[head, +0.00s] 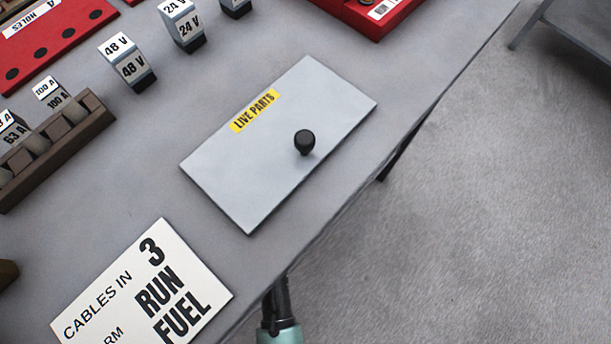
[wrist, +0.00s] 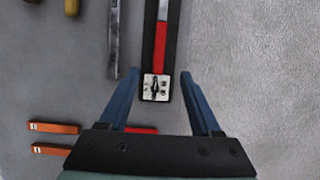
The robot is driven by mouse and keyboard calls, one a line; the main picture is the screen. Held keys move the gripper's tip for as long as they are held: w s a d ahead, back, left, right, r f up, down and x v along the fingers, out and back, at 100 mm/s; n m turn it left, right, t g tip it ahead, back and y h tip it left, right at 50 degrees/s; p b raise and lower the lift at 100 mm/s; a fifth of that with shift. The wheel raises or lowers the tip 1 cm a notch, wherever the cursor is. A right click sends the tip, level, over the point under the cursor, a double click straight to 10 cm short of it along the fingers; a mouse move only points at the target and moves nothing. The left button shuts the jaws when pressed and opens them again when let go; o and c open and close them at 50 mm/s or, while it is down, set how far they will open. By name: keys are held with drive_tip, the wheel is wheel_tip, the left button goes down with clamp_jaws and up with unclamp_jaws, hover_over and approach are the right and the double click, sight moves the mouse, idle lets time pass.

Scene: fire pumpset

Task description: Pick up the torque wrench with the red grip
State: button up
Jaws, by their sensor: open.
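In the wrist view a long tool with a red grip (wrist: 161,45) lies along a dark strip and runs up out of the frame. It looks like the torque wrench, though its far end is cut off. A silvery square piece (wrist: 155,88) with dark marks sits at its near end. My gripper (wrist: 160,75) is open, with one blue finger on each side of this near end. The fingers appear apart from it; the height gap is hard to tell. The tool does not show in the head view.
A plain metal tool (wrist: 115,40) lies left of the red grip. In the head view a grey LIVE PARTS cover (head: 270,145) with a black knob lies near the table edge, beside a white sign (head: 145,290).

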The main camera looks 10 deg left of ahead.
drive_tip(key=b+x, duration=0.4)
drive_tip(key=x, duration=0.3)
drive_tip(key=shift+s+d+f, duration=0.1)
drive_tip(key=shift+f, duration=0.2)
drive_tip(key=b+x, duration=0.4)
drive_tip(key=x, duration=0.1)
drive_tip(key=shift+f, duration=0.15)
clamp_jaws()
idle(0.8)
